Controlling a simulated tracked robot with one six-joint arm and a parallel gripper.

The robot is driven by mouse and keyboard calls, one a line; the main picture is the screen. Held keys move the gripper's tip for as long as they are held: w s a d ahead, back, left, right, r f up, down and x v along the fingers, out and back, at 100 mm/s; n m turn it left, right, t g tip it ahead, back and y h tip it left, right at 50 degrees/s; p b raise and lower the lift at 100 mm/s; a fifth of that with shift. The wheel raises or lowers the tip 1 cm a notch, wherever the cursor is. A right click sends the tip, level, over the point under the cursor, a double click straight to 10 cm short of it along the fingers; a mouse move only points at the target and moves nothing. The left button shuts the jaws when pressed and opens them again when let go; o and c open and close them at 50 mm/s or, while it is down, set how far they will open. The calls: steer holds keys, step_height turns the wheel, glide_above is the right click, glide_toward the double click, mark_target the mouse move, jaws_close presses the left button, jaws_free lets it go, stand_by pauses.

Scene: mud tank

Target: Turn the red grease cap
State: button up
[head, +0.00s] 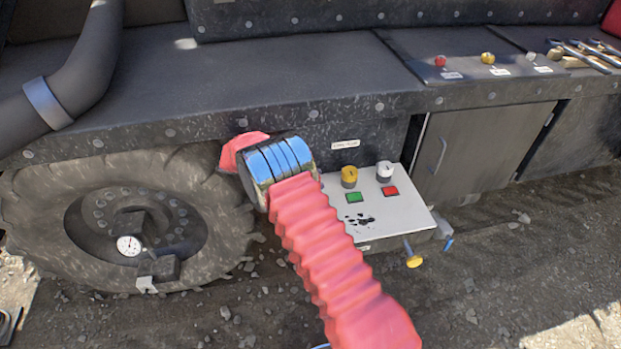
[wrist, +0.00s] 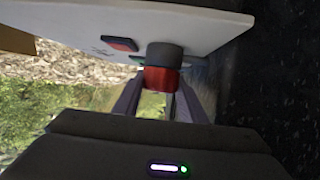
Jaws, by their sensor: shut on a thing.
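The red grease cap (wrist: 161,79) shows in the wrist view, on a dark grey round base on the white panel. My gripper (wrist: 153,97) has its two fingers on either side of the cap and is shut on it. The far fingertips are partly hidden by the cap. In the head view my red bellows arm and its blue-banded end cover the cap and gripper, so neither shows there. The white panel (head: 392,219) carries a yellow cap (head: 349,175) and a white cap (head: 384,171) to the right of my arm.
A green plate (head: 354,197) and a red plate (head: 390,191) lie on the panel. A big wheel (head: 100,215) stands left of my arm. A yellow-ended handle (head: 413,261) sticks out below the panel. A closed cabinet door (head: 470,150) is at the right.

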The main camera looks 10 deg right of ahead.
steer(key=o, duration=1.1)
steer(key=shift+c, duration=0.2)
steer(key=shift+w+a+r, duration=0.1)
steer(key=shift+a+r, duration=0.1)
steer(key=shift+a, duration=0.25)
steer(key=w+a, duration=0.1)
steer(key=a, duration=1.2)
steer(key=shift+w+a+r, duration=0.15)
steer(key=shift+a+r, duration=0.2)
steer(key=shift+a, duration=0.05)
